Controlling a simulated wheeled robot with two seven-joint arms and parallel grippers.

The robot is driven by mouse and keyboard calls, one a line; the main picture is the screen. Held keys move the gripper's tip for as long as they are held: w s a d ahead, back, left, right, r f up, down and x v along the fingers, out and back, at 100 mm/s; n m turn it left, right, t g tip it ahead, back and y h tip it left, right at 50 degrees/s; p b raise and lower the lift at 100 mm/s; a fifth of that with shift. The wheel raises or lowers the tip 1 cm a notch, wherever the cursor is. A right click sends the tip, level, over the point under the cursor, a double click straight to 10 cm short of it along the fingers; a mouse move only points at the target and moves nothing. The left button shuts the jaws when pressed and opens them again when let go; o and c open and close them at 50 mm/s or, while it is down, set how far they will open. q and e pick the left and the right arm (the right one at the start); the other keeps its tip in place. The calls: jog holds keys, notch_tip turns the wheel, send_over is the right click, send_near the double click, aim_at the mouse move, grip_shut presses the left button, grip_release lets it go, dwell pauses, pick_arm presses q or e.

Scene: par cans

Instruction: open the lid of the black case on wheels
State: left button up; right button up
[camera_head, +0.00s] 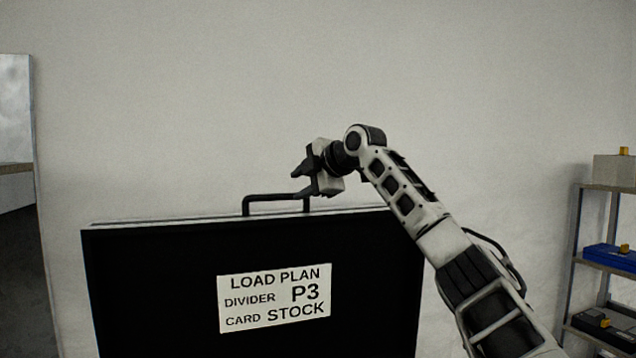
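The lid of the black case (160,290) shows as a broad black panel standing about upright, facing me; the rest of the case is out of view below. A dark bar handle (270,198) stands up from its top edge. My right gripper (300,182) is just above the right end of the handle, fingers pointing left. The fingers are apart with nothing seen between them. Its lower finger is close to the handle; I cannot tell whether they touch. My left gripper is not in view.
A white label (274,298) reading "LOAD PLAN DIVIDER P3 CARD STOCK" is on the panel. A pale wall (200,120) is behind. A metal shelf (578,225) with boxes stands at the far right. At the left edge is an opening or mirror (16,130).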

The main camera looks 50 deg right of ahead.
jog(key=v, duration=0.6)
jog(key=shift+b, duration=0.35)
